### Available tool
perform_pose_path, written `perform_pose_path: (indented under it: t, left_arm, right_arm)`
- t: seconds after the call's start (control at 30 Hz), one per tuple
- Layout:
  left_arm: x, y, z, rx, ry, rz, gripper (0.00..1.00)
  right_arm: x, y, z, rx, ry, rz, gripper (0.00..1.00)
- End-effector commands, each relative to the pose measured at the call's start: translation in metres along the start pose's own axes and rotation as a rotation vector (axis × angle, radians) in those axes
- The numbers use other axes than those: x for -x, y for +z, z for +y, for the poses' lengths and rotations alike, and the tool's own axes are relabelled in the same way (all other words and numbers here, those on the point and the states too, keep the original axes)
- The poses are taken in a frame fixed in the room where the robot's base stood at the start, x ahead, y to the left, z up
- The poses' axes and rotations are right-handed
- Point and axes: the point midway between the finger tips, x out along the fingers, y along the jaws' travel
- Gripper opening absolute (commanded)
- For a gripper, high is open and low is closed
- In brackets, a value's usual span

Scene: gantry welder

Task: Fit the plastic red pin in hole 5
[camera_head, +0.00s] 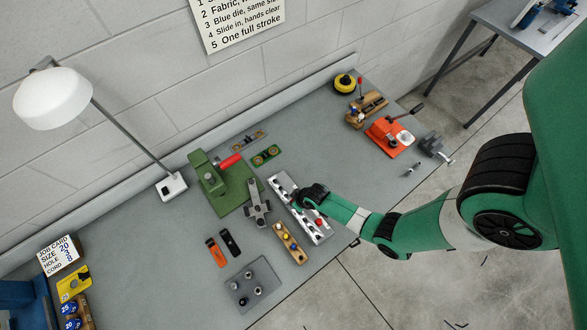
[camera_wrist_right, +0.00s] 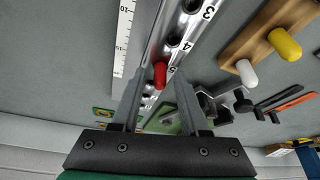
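The red pin (camera_wrist_right: 160,73) shows in the right wrist view beside the printed 5 on the metal hole strip (camera_wrist_right: 188,25); I cannot tell how deep it sits. The strip (camera_head: 282,184) lies on the bench in the head view, with a red spot near its front end. My right gripper (camera_wrist_right: 163,75) has its fingers apart over the strip, and the pin shows between them without clear contact. In the head view the right gripper (camera_head: 303,199) is over the strip's middle and hides part of it. My left gripper is not in view.
A green press (camera_head: 209,180) with a red handle is to the left. A grey plate (camera_head: 252,285) with posts lies in front. An orange clamp tool (camera_head: 388,135) is at the right.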

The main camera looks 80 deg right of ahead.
Motion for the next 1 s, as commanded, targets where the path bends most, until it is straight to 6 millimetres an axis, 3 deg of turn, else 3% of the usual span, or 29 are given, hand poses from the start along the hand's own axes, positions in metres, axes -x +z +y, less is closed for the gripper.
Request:
perform_pose_path:
  t: [0.37, 0.47, 0.8, 1.0]
  left_arm:
    - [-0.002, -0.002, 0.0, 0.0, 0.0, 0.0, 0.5]
    - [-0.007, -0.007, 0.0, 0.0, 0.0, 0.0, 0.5]
    - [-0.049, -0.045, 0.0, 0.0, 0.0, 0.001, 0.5]
    - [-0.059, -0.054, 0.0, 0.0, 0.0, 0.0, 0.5]
  right_arm:
    - [0.004, -0.001, 0.0, 0.0, 0.0, 0.0, 0.53]
    - [0.018, -0.001, 0.0, 0.0, 0.0, 0.001, 0.53]
    - [0.1, -0.003, 0.0, 0.0, 0.0, -0.001, 0.53]
    - [0.117, -0.001, 0.0, 0.0, 0.0, 0.0, 0.53]
